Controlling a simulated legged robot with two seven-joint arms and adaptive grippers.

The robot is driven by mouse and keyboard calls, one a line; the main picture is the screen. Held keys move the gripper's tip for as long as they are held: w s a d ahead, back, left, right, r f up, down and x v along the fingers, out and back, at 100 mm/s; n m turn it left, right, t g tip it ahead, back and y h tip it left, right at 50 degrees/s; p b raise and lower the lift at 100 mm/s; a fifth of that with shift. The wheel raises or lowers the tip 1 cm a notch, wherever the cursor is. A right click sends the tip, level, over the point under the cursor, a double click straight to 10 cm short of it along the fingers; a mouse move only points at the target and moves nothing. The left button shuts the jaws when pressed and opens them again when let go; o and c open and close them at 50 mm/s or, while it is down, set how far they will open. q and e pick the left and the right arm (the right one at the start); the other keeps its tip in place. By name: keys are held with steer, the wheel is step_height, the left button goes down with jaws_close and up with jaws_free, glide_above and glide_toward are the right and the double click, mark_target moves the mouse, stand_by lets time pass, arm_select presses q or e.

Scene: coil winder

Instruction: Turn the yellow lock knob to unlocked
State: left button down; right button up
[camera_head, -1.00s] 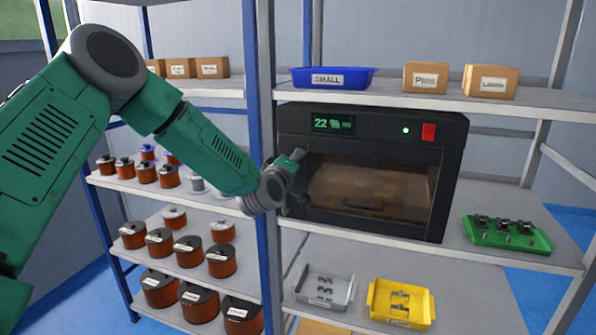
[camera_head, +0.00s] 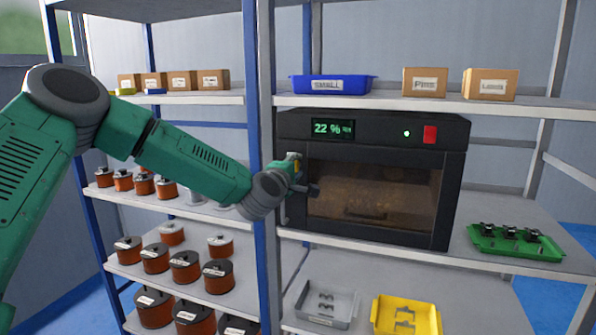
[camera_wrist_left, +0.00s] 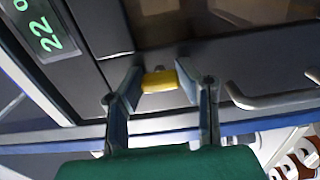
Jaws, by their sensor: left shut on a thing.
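The black cabinet (camera_head: 370,127) with a windowed door and a green "22 %" display stands on the middle shelf. My left gripper (camera_head: 303,178) is at the left edge of its front, beside the window. In the left wrist view, the small yellow lock knob (camera_wrist_left: 159,81) sits between the two fingertips of my left gripper (camera_wrist_left: 157,84), which is shut on it. The display (camera_wrist_left: 42,28) shows at the upper left there. In the head view the gripper mostly hides the knob. My right gripper is not in view.
A blue shelf post (camera_head: 264,200) stands close to my left wrist. Above the cabinet are a blue bin (camera_head: 333,84) and small boxes. A green tray (camera_head: 515,243) is to its right. Grey (camera_head: 326,303) and yellow (camera_head: 405,315) trays are below. Copper spools fill the left shelves.

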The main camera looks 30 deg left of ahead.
arm_select(q)
steer(key=shift+a, duration=0.25)
steer(key=c, duration=1.2)
jaws_free()
steer(key=shift+s+f, duration=0.1)
steer(key=shift+o, duration=0.2)
steer(key=shift+a, duration=0.2)
steer(key=shift+f, duration=0.1)
steer(key=shift+s, duration=0.1)
steer(key=v, duration=1.1)
steer(key=shift+s, duration=0.35)
steer(key=shift+d, duration=0.2)
